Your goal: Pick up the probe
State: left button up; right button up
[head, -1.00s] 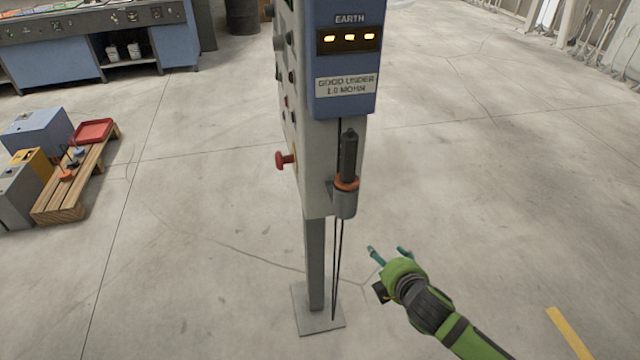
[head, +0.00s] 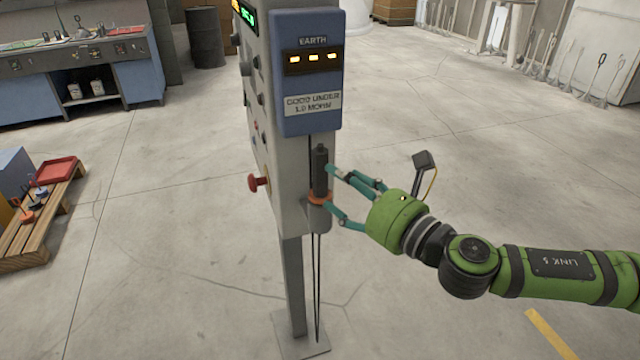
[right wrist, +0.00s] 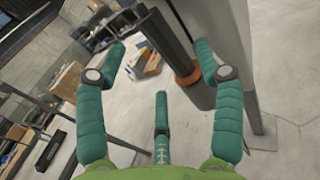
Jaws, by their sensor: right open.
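The probe (head: 320,172) is a black handle with an orange collar. It stands upright in a grey holder (head: 319,217) on the side of a grey post, under the blue EARTH box. My right gripper (head: 333,195) is open, with its teal fingers just right of the probe at about collar height. In the right wrist view the probe (right wrist: 168,40) slants between the spread fingers, nearer the right-hand finger, with its orange collar by that fingertip. I cannot tell whether a finger touches it. My left gripper is not in view.
The post (head: 292,290) stands on a floor plate, with a red knob (head: 258,182) on its left side. A thin black cable (head: 317,275) hangs below the holder. A wooden pallet (head: 42,225) lies at left.

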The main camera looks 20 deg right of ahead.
aim_at(322, 166)
jog(key=shift+n, duration=0.4)
jog(key=p+x, duration=0.1)
jog(key=x, duration=0.2)
jog(key=r+p+x, duration=0.1)
jog(key=p+x, duration=0.1)
jog(key=x, duration=0.1)
jog(key=shift+s+r+p, duration=0.1)
jog(key=shift+r+p, duration=0.05)
jog(key=shift+p, duration=0.15)
jog(key=shift+w+a, duration=0.2)
jog(key=shift+w, duration=0.4)
jog(key=c, duration=1.3)
